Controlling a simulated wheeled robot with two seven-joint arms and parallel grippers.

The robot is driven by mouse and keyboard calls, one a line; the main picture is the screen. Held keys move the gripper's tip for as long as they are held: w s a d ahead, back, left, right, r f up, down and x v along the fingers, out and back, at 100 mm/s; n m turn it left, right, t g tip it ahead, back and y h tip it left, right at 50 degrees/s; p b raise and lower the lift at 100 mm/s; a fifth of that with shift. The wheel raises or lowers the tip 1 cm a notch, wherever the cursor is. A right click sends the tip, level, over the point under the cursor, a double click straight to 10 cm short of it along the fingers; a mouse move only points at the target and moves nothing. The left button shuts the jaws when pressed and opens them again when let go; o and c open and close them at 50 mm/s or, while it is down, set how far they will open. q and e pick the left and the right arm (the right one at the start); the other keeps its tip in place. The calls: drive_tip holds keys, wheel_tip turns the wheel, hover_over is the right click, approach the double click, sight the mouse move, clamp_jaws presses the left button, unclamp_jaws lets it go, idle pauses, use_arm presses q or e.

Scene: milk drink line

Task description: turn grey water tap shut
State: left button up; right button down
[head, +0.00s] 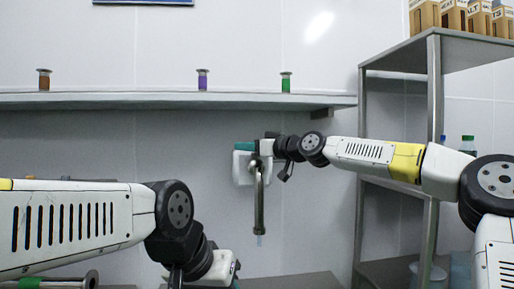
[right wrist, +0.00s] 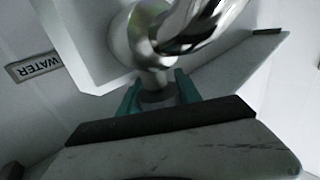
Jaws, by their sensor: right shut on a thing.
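The grey water tap (head: 259,205) is fixed to a white box on the wall, its metal spout pointing down. A thin pale streak, seemingly water, shows below the spout's mouth. My right gripper (head: 250,147) is at the top of the tap. In the right wrist view the gripper's teal fingers (right wrist: 158,92) are shut around a small grey knob (right wrist: 155,96) just beside the shiny tap body (right wrist: 145,40). My left gripper (head: 236,283) is at the bottom edge, mostly cut off, so its jaws cannot be made out.
A "WATER" label (right wrist: 33,67) is beside the white box. A wall shelf (head: 150,101) above holds brown, purple and green containers. A metal rack (head: 435,120) with cartons stands at the right. A container with green contents (head: 60,282) lies at the bottom left.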

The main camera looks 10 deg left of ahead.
drive_tip(key=shift+w+d+r+m+t+h, duration=0.1)
drive_tip(key=shift+m+t+h, duration=0.5)
drive_tip(key=shift+t, duration=0.15)
drive_tip(key=shift+w+d+m+t+h, duration=0.1)
drive_tip(key=shift+m+t+h, duration=0.5)
drive_tip(key=shift+t, duration=0.15)
drive_tip(key=shift+w+d+m+t+h, duration=0.1)
drive_tip(key=shift+m+t+h, duration=0.6)
drive_tip(key=shift+h, duration=0.2)
drive_tip(key=shift+w+d+m+t+h, duration=0.2)
drive_tip(key=shift+m+t+h, duration=0.2)
drive_tip(key=shift+m+h, duration=0.15)
drive_tip(key=c, duration=0.8)
unclamp_jaws()
drive_tip(key=shift+c, duration=0.2)
